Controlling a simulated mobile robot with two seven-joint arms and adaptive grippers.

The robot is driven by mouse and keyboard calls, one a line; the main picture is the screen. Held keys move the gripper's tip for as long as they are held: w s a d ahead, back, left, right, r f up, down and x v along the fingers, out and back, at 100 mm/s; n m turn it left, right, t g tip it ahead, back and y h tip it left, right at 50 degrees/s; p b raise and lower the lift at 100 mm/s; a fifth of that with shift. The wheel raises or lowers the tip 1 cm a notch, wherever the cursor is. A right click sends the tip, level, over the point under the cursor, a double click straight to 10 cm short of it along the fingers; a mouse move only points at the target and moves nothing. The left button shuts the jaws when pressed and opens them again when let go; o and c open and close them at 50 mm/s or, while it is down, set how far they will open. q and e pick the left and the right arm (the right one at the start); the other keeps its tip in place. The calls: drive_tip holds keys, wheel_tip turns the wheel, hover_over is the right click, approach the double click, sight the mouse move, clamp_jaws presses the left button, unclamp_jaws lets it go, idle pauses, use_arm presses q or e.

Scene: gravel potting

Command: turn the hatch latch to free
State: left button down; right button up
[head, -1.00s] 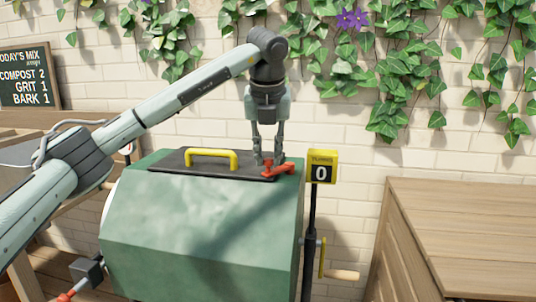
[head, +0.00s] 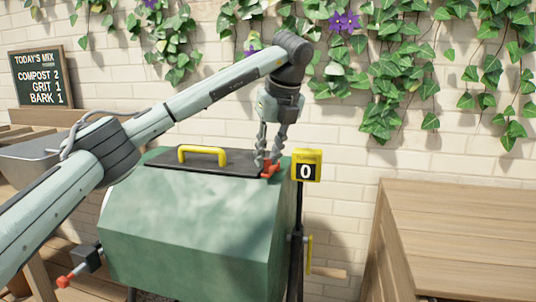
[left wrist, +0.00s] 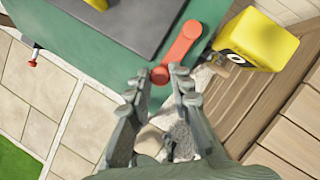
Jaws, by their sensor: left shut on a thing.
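The red hatch latch (head: 270,170) sits at the right end of the dark hatch lid (head: 165,164), on top of the green drum (head: 190,220). The lid has a yellow handle (head: 203,150) and lies flat on the drum. My left gripper (head: 267,160) reaches down from above and is shut on the latch. The fingers partly hide the latch in the head view. My right gripper is out of view.
A yellow turns counter (head: 306,158) reading 0 stands on a black post just right of the latch. A red-tipped part (head: 64,281) sticks out at lower left. A wooden cabinet (head: 470,230) stands at right.

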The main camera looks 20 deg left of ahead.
use_arm(q)
drive_tip(key=shift+d+n, duration=0.25)
drive_tip(key=shift+n, duration=0.15)
drive_tip(key=c, duration=1.4)
unclamp_jaws()
drive_tip(key=shift+w, duration=0.1)
drive_tip(key=shift+o, duration=0.2)
drive_tip(key=shift+r, duration=0.1)
drive_tip(key=v, duration=1.2)
drive_tip(key=shift+w, duration=0.1)
